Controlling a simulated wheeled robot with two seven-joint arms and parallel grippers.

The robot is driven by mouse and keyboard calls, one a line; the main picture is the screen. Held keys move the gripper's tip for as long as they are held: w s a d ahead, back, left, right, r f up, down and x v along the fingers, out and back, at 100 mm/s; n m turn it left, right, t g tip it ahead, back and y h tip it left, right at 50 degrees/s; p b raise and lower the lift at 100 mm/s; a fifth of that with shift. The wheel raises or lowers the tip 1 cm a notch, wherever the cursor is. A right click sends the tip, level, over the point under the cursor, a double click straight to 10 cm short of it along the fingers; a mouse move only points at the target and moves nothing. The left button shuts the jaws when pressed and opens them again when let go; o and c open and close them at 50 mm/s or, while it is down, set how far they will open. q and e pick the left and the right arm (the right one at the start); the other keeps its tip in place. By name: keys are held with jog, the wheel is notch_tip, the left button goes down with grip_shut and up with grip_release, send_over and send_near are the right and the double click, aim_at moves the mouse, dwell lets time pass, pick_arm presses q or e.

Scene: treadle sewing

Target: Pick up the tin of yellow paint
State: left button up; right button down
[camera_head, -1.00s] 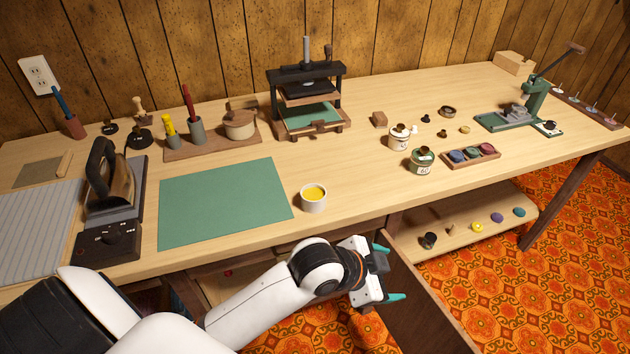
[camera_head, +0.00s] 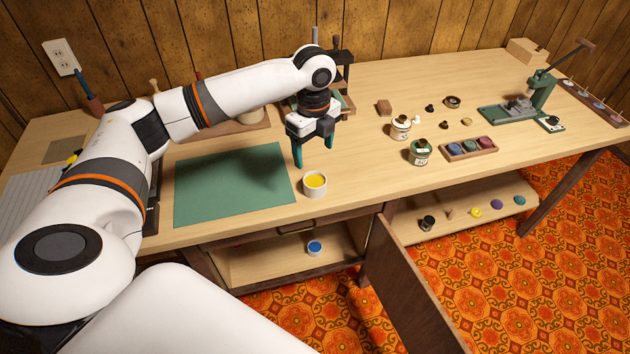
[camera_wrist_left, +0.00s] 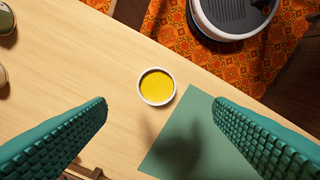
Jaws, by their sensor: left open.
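The tin of yellow paint (camera_head: 315,185) is a small white round tin with yellow inside. It stands upright on the table next to the right edge of the green mat (camera_head: 230,190). My left gripper (camera_head: 313,164) points down just above and behind the tin, its teal fingers apart and empty. In the left wrist view the tin (camera_wrist_left: 157,87) lies ahead of the gap between the two open fingers (camera_wrist_left: 160,120), not touching either. My right gripper is not seen in these frames.
Two lidded jars (camera_head: 420,152) and a tray of coloured pots (camera_head: 470,148) stand to the right. A press stands partly hidden behind my left arm. A blue-topped pot (camera_head: 314,248) sits on the shelf below.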

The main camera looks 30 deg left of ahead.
aim_at(315, 182)
pick_arm(q)
jog(key=f, duration=1.2)
jog(key=shift+w, duration=0.3)
jog(key=shift+r, duration=0.1)
jog(key=c, duration=1.2)
